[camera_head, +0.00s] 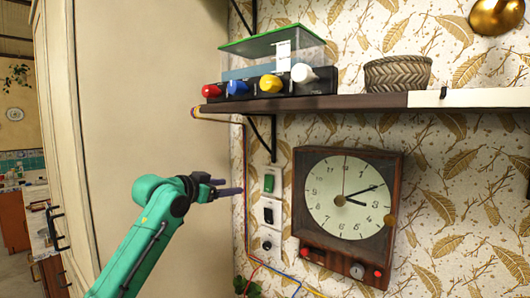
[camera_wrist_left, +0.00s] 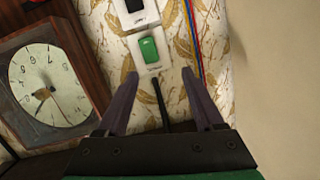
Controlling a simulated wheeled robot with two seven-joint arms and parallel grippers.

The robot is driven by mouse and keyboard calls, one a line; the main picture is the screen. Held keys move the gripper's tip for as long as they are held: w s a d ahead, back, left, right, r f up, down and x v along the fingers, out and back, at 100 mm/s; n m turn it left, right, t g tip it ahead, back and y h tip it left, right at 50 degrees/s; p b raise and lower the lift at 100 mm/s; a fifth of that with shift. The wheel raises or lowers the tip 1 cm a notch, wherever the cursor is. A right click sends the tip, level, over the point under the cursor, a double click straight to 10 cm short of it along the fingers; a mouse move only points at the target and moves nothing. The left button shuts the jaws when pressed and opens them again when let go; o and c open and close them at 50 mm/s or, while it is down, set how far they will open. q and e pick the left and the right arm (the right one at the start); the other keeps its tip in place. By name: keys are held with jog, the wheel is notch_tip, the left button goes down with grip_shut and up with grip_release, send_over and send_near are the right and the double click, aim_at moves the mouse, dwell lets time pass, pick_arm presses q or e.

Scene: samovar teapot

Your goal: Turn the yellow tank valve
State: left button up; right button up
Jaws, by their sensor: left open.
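The yellow valve (camera_head: 270,83) sits on the front of a dark tank base (camera_head: 318,84) on the wall shelf, between the blue valve (camera_head: 237,88) and the white valve (camera_head: 302,73). My left gripper (camera_head: 232,190) is open and empty, below the shelf and below and left of the yellow valve, apart from it. In the left wrist view its open fingers (camera_wrist_left: 161,73) face the wall near a green switch (camera_wrist_left: 148,50). The yellow valve is not seen in that view. My right gripper is not in view.
The shelf (camera_head: 370,103) and its black bracket (camera_head: 262,138) lie above my gripper. A red valve (camera_head: 211,91), a green-lidded clear tank (camera_head: 275,42), and a woven basket (camera_head: 397,73) are on the shelf. A wooden clock (camera_head: 345,205) hangs below. A pale cabinet (camera_head: 140,90) stands at left.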

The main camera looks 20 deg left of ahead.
pick_arm(q)
jog(key=s+d+r+m+h, duration=0.25)
jog(key=s+r, duration=0.45)
jog(key=r, duration=0.6)
jog(key=m+t+p, duration=0.1)
jog(key=m+p, duration=0.1)
jog(key=m, duration=0.4)
send_near(265, 83)
jog(key=shift+h, duration=0.35)
jog(key=p+x, duration=0.5)
jog(key=x, duration=0.4)
jog(key=shift+w+p, duration=0.1)
jog(key=shift+p, duration=0.25)
jog(key=shift+w+f, duration=0.15)
jog(key=shift+w, duration=0.25)
jog(key=shift+s, duration=0.1)
grip_shut()
